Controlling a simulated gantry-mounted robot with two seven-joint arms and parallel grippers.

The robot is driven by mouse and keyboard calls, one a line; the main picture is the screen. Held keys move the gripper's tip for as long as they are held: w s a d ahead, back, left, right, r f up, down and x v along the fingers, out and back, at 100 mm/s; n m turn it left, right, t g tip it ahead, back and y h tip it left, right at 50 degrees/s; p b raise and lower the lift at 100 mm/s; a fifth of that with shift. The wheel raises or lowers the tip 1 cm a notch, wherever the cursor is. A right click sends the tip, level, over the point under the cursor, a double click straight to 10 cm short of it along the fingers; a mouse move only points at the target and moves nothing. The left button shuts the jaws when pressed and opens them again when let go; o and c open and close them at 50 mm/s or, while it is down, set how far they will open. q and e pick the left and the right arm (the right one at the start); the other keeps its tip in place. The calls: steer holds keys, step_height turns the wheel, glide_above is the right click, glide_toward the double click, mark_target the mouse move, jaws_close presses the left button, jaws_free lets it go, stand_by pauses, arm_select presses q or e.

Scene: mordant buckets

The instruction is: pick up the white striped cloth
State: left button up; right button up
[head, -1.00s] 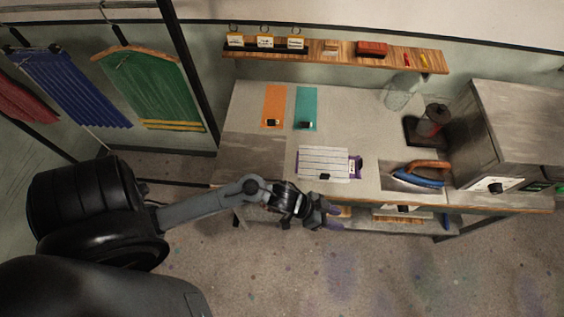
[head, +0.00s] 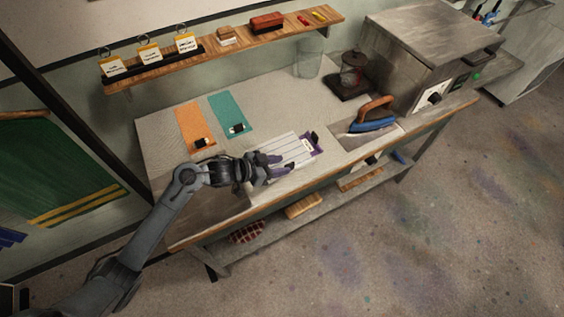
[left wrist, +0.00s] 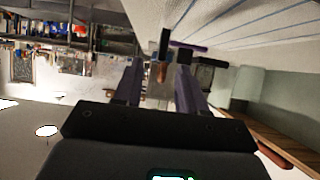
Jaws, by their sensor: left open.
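The white striped cloth (head: 284,144) lies flat on the worktable. A purple piece with a black clip and a pale tag shows at its right end. My left gripper (head: 276,166) is at the cloth's near-left part, fingers pointing right along it and covering some of it. It is open, with nothing seen between its fingers. In the left wrist view, the gripper's two purple fingers (left wrist: 160,80) stand apart, and the striped cloth (left wrist: 245,25) spreads across the upper right. Whether a finger touches the cloth cannot be told. My right gripper is not in view.
An orange strip (head: 194,127) and a teal strip (head: 229,112) lie behind the cloth. An iron (head: 371,120) stands to its right, near a metal oven box (head: 425,65). A glass jar (head: 309,58) stands at the back. A wooden wall shelf (head: 230,43) runs above.

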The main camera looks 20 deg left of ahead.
mark_target(288, 165)
arm_select(q)
steer(key=shift+b+x, duration=0.45)
steer(key=shift+x, duration=2.85)
steer(key=shift+a, duration=0.1)
steer(key=shift+c, duration=0.3)
jaws_close()
